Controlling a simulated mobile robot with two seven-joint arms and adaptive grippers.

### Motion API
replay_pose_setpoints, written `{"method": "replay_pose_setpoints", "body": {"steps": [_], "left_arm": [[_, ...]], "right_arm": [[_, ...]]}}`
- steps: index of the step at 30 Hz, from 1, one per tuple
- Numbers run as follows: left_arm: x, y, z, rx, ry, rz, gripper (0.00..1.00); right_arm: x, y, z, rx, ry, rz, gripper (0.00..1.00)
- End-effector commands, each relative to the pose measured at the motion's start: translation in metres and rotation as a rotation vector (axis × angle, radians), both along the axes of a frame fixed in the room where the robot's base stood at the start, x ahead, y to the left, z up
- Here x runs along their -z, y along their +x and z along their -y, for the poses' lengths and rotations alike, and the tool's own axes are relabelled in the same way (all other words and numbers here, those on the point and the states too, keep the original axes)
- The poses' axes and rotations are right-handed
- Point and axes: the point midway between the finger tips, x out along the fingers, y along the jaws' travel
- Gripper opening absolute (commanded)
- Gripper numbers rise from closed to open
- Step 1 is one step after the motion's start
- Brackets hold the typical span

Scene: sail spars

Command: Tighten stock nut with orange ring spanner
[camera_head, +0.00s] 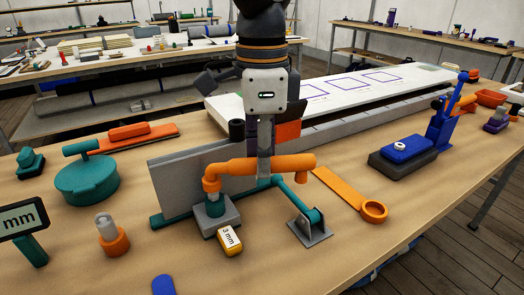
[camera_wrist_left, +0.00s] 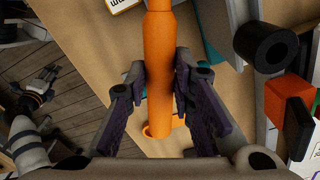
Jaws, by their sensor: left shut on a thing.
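My left gripper (camera_head: 265,165) comes down from above and is shut on an orange bar-shaped tool (camera_head: 295,163) with a thick round handle. It also shows in the left wrist view (camera_wrist_left: 160,60), between the two fingers (camera_wrist_left: 160,90). In the head view the tool lies level, and its left end bends down over a grey block with a teal post (camera_head: 215,212). A flat orange ring spanner (camera_head: 374,211) lies on the table to the right, apart from the gripper. A small pale nut-like piece (camera_head: 399,147) sits on a blue block. I cannot tell which piece is the stock nut.
A yellow 3 mm tag (camera_head: 230,242) lies in front of the grey block. A teal lidded pot (camera_head: 86,182) is at left. Bare table shows at front right.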

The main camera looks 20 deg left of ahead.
Motion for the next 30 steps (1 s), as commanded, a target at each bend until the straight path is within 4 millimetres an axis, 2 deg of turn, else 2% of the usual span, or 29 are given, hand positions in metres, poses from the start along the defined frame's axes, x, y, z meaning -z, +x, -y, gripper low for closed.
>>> {"method": "replay_pose_setpoints", "body": {"steps": [15,28,30], "left_arm": [[0.015,0.0,0.0,0.001,0.001,0.0,0.0],[0.018,0.0,0.0,-0.001,0.0,0.001,0.0],[0.018,-0.004,0.002,0.046,0.0,0.001,0.0]], "right_arm": [[0.0,0.0,0.0,0.0,0.0,0.0,0.4],[0.0,0.0,0.0,0.0,0.0,0.0,0.4],[0.0,0.0,0.0,0.0,0.0,0.0,0.4]]}}
